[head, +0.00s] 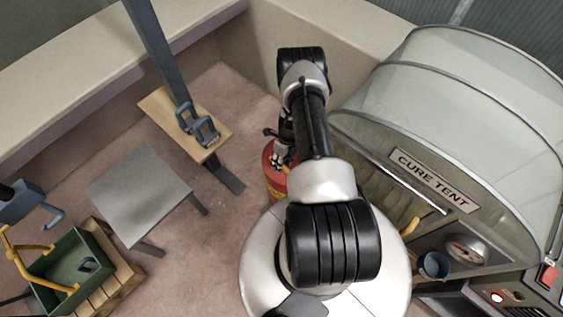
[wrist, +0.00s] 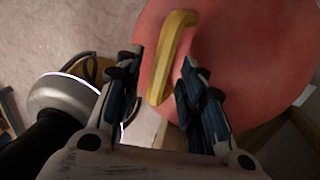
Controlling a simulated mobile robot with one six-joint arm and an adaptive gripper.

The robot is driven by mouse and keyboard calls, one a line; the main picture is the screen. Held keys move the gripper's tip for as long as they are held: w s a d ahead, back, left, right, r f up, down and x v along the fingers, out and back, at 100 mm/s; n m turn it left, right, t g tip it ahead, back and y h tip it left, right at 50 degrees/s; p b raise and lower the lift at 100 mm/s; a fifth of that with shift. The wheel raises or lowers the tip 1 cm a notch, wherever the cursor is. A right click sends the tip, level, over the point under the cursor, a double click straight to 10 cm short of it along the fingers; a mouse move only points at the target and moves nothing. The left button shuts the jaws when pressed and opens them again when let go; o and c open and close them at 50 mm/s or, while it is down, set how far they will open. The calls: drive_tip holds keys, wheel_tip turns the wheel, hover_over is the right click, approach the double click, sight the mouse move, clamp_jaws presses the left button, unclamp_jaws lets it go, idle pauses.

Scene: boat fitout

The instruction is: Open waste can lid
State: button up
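The waste can (head: 272,177) is red with yellow lettering and stands on the floor behind my arm in the head view, partly hidden by it. In the wrist view its round red lid (wrist: 245,60) fills the upper right. A yellow bar handle (wrist: 172,55) stands on the lid near its left edge. My gripper (wrist: 163,75) is open, with one finger on each side of the handle's lower end. The fingers look apart from the handle, and I cannot tell how far above the lid they are. In the head view my gripper (head: 282,150) is small and partly hidden.
The cure tent (head: 430,180) with a clear cover stands close on the right. A grey table (head: 140,193), a wooden board (head: 185,122) with clamps and a green bin (head: 80,262) are on the left. Carpeted floor (head: 215,240) is free between.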

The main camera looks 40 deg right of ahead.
drive_tip(key=shift+c, duration=0.3)
clamp_jaws()
idle(0.3)
